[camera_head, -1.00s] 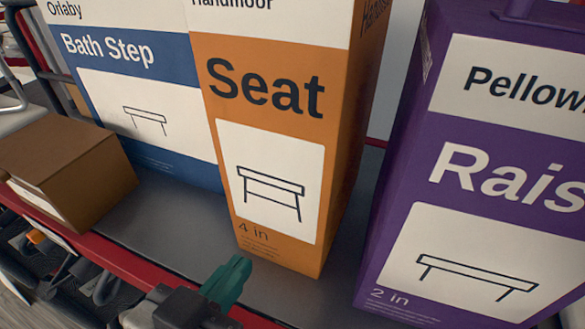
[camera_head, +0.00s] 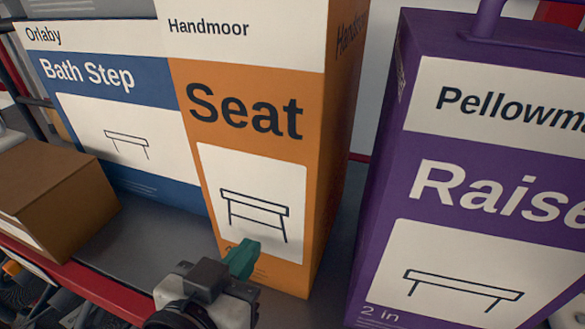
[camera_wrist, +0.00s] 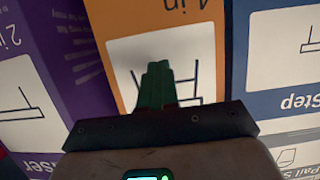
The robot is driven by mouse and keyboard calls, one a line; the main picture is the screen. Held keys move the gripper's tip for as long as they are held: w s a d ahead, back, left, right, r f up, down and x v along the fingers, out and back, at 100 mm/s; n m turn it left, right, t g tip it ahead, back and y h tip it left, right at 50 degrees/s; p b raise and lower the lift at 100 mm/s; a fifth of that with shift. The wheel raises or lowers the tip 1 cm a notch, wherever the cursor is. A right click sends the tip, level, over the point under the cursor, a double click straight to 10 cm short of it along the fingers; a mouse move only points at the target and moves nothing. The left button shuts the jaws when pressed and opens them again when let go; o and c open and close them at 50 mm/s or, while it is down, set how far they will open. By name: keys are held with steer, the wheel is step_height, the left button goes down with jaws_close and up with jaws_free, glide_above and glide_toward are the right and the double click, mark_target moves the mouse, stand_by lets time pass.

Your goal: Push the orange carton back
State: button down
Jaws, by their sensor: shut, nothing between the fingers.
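The orange carton (camera_head: 250,150), printed "Handmoor" and "Seat", stands upright on a grey shelf (camera_head: 150,235) between a blue carton and a purple carton. My gripper (camera_head: 242,258) has green fingers, shut and empty. In the head view it is in front of the orange carton's lower front face and covers part of the small print there. In the wrist view the green fingers (camera_wrist: 157,86) lie over the white panel of the orange carton (camera_wrist: 165,18). I cannot tell whether the fingertips touch the carton.
The blue "Bath Step" carton (camera_head: 110,110) stands close at the left. The purple "Raise" carton (camera_head: 470,180) stands at the right, with a gap behind the orange one's right side. A brown box (camera_head: 60,195) sits at the left front. A red edge (camera_head: 85,285) runs along the shelf front.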

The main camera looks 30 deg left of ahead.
mark_target(259, 231)
steer(key=shift+w+a+b, duration=1.15)
steer(key=shift+w+a, duration=0.85)
steer(key=shift+w, duration=6.25)
steer(key=shift+s+d+p, duration=0.2)
steer(key=shift+s+d, duration=0.25)
steer(key=shift+s, duration=1.55)
steer(key=shift+s+d+p, duration=0.25)
steer(key=shift+s+d, duration=0.25)
steer(key=shift+s, duration=1.45)
steer(key=shift+s+d+p, duration=0.2)
steer(key=shift+s+d, duration=0.25)
steer(key=shift+s, duration=1.55)
